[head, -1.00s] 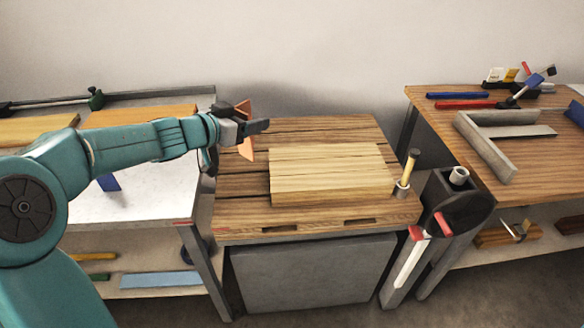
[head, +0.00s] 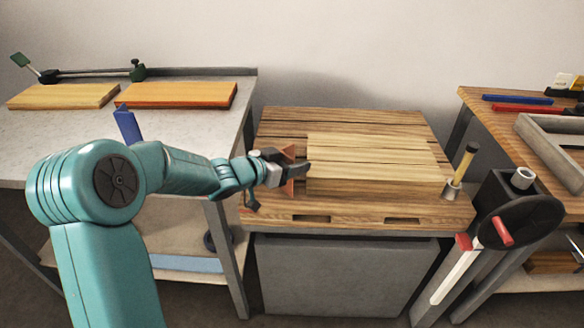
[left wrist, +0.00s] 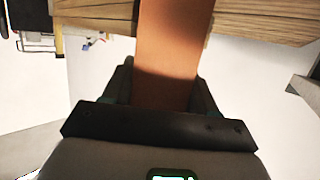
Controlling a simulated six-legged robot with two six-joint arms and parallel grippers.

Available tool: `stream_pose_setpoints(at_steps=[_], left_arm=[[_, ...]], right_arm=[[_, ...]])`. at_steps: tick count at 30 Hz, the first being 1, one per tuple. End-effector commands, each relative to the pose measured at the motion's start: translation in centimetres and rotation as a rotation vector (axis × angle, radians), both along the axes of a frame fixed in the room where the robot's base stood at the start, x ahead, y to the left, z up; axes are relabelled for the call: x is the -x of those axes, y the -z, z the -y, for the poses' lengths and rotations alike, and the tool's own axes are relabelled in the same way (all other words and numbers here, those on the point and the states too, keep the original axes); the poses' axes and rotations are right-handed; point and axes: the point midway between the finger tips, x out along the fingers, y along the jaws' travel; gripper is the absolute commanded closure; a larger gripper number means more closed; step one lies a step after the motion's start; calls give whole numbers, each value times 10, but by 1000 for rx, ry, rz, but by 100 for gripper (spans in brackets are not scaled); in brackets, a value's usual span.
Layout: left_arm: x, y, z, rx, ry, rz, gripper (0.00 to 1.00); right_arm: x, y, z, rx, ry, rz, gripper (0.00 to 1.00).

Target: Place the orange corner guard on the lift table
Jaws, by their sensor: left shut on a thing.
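The orange corner guard (head: 288,154) is held in my left gripper (head: 284,166), which is shut on it. In the left wrist view the orange corner guard (left wrist: 172,45) stands out from between the fingers as a long flat strip. The lift table (head: 350,224) has a slatted wooden top and a grey body. A pale wooden block of boards (head: 375,165) lies on its top. My left gripper is at the left part of the lift table, just left of the block. Whether the guard touches the table top cannot be told. My right gripper is not in view.
A bench (head: 60,145) at the left holds two boards (head: 178,94) and a green-ended clamp bar (head: 90,73). A yellow-handled tool in a metal cup (head: 449,194) stands at the lift table's right edge. A black round holder (head: 520,212) stands right of it.

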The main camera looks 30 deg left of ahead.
Motion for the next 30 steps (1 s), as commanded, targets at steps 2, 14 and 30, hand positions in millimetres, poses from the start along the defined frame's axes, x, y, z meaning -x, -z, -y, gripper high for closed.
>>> stream_pose_setpoints(at_steps=[2, 14, 30], left_arm=[[0, 2, 0, -1, -1, 2, 73], [0, 4, 0, -1, -1, 2, 23], [26, -10, -8, -2, -4, 3, 17]], right_arm=[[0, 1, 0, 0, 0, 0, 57], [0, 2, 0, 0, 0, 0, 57], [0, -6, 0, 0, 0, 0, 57]])
